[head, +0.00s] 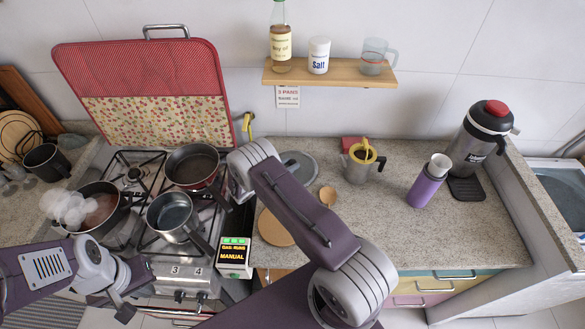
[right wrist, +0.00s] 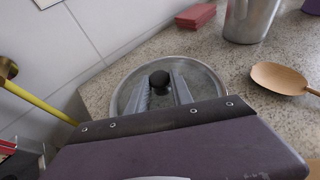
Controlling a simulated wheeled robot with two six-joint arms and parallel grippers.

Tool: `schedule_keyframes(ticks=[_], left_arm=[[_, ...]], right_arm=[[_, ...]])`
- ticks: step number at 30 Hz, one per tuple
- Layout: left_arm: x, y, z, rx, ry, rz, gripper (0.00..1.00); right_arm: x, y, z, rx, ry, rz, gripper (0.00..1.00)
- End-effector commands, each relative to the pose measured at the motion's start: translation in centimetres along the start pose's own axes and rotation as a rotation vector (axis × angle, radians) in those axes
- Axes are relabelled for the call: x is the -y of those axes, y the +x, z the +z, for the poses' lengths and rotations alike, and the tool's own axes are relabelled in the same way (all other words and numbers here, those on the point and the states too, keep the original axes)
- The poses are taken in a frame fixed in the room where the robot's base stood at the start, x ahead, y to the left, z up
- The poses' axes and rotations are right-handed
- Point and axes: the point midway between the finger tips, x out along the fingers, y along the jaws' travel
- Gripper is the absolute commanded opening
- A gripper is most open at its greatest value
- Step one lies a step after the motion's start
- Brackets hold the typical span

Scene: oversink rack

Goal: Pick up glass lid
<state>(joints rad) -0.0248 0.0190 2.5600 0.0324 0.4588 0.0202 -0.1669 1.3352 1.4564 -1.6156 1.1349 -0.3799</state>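The glass lid (right wrist: 208,80) lies on the counter in the right wrist view, a clear disc with a metal rim and a black knob (right wrist: 159,79). In the head view the lid (head: 304,166) is partly hidden behind my right arm. My right gripper (right wrist: 160,88) is over the lid, its two fingers apart with the knob showing between them near the tips. I cannot tell whether the fingers touch the knob. My left gripper (head: 122,303) is in front of the stove at the lower left; its finger opening is unclear.
Several pots and pans stand on the stove (head: 150,205), one pot (head: 102,212) steaming. A metal pitcher (head: 360,163), a wooden spoon (head: 328,196) and a red sponge (right wrist: 196,16) are near the lid. A purple bottle (head: 426,184) stands on the right. The right counter front is clear.

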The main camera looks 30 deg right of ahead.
Motion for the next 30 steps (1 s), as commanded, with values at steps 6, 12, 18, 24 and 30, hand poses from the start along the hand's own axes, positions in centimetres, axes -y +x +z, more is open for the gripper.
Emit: schedule_keyframes(ticks=[6, 12, 18, 24, 30], left_arm=[[0.0, 0.0, 0.0, 0.0, 0.0, 0.0, 0.0], [0.0, 0.0, 0.0, 0.0, 0.0, 0.0, 0.0], [0.0, 0.4, 0.0, 0.0, 0.0, 0.0, 0.0], [0.0, 1.0, 0.1, 0.0, 0.0, 0.0, 0.0], [0.0, 1.2, 0.1, 0.0, 0.0, 0.0, 0.0]], right_arm=[[0.0, 0.0, 0.1, 0.002, 0.001, 0.001, 0.0], [0.0, -0.1, 0.2, 0.002, 0.001, 0.001, 0.0], [-0.1, -1.0, 2.5, 0.002, 0.004, 0.002, 0.0], [-0.1, -2.6, 6.4, 0.002, 0.005, 0.002, 0.0], [0.0, -3.7, 8.8, 0.001, 0.002, 0.001, 0.0]])
